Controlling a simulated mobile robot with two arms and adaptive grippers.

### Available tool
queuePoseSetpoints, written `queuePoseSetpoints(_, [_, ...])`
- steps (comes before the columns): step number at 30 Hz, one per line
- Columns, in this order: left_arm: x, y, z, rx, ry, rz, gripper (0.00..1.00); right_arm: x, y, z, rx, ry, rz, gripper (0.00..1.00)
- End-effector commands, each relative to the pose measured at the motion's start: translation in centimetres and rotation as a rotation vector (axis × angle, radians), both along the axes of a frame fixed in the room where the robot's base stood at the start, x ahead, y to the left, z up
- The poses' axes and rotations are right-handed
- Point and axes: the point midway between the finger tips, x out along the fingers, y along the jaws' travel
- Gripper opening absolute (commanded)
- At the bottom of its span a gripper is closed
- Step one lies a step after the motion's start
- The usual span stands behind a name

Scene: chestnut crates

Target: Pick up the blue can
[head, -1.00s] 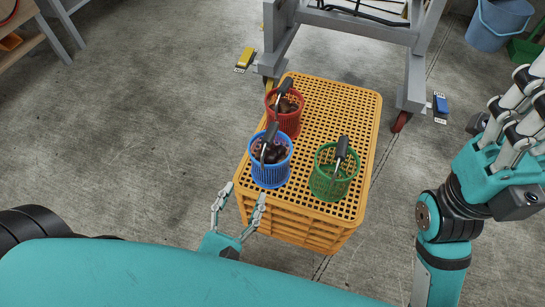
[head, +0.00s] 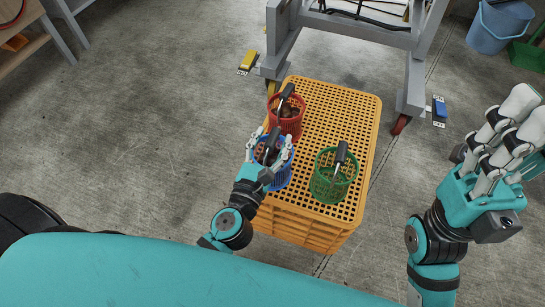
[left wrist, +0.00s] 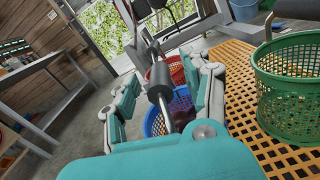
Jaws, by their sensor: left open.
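The blue can (head: 283,178) is a slatted basket with dark round contents and a black-handled tool standing in it. It is on the near left part of the orange crate (head: 336,112). My left gripper (head: 271,140) is open, its fingers at the blue can's rim, partly hiding the can. In the left wrist view the blue can (left wrist: 157,124) shows between the open fingers, with the tool's dark grip in front. I cannot tell whether the fingers touch it. My right gripper (head: 510,135) is off to the right, away from the crate; its jaw opening is unclear.
A red basket (head: 288,122) with a tool stands just behind the blue can. A green basket (head: 330,186) with a tool stands to its right. A grey metal frame (head: 345,25) rises behind the crate. The crate's far right top is clear.

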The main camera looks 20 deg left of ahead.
Motion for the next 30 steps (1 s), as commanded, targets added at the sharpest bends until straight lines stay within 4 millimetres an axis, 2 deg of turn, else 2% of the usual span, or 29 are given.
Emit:
queuePoseSetpoints(4, [1.27,-0.03,-0.03,0.000,0.000,0.000,0.49,-0.05,-0.03,0.00,0.001,0.003,0.000,0.36])
queuePoseSetpoints(11, [1.34,-0.02,-0.12,0.001,0.002,0.000,0.49,-0.06,-0.02,-0.04,0.001,0.003,0.001,0.36])
queuePoseSetpoints(22, [1.30,-0.02,-0.11,0.000,0.002,0.000,0.01,-0.06,-0.01,-0.04,0.001,0.004,0.001,0.36])
queuePoseSetpoints(30, [1.29,-0.04,-0.13,0.000,0.002,0.000,0.00,-0.05,-0.01,-0.02,0.001,0.004,0.001,0.36])
